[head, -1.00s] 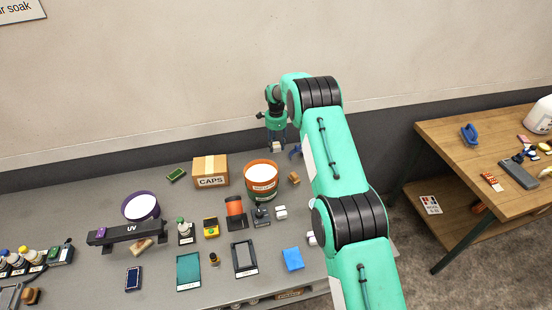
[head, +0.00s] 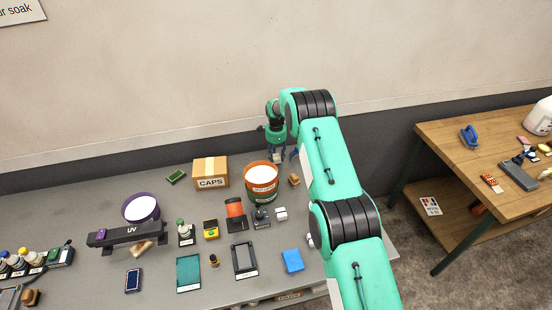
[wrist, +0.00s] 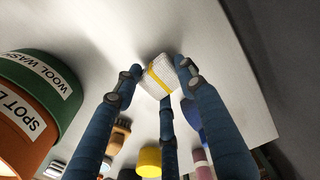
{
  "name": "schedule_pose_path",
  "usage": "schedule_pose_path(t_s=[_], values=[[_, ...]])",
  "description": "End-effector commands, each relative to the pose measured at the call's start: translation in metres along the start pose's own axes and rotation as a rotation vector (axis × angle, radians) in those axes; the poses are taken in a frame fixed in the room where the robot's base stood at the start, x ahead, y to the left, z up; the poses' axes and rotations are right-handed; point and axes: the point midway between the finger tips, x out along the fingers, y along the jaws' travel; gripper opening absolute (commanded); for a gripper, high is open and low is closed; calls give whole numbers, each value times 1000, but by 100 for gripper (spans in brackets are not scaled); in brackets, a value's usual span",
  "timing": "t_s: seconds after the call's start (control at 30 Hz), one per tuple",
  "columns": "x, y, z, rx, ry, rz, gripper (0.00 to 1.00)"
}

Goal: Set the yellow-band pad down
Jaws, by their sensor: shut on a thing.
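The yellow-band pad (wrist: 154,73) is a small white ribbed block with a yellow stripe, seen in the wrist view. My gripper (wrist: 160,86) is shut on it, with blue fingers on its left, right and near sides. In the head view the pad (head: 277,158) shows as a small pale block under my gripper (head: 277,152), behind the orange bucket, near the bench's back edge. Whether it touches the grey bench top (head: 75,205) is not clear.
The orange bucket (head: 262,187) stands just in front and left of my gripper. A CAPS carton (head: 211,179) is further left, and a small brown brush (head: 294,180) is to the right. A dark blue item (head: 294,153) is close by.

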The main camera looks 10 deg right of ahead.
Motion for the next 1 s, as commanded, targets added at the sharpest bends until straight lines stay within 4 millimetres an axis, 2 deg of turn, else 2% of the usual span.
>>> schedule_pose_path(t_s=[0.13,0.57,0.6,0.7,1.0], values=[[10,-1,0,0,0,-3,22],[14,0,0,0,0,-2,22],[15,0,0,0,0,-2,42],[14,0,0,0,0,-2,59],[13,0,0,0,0,-2,59]])
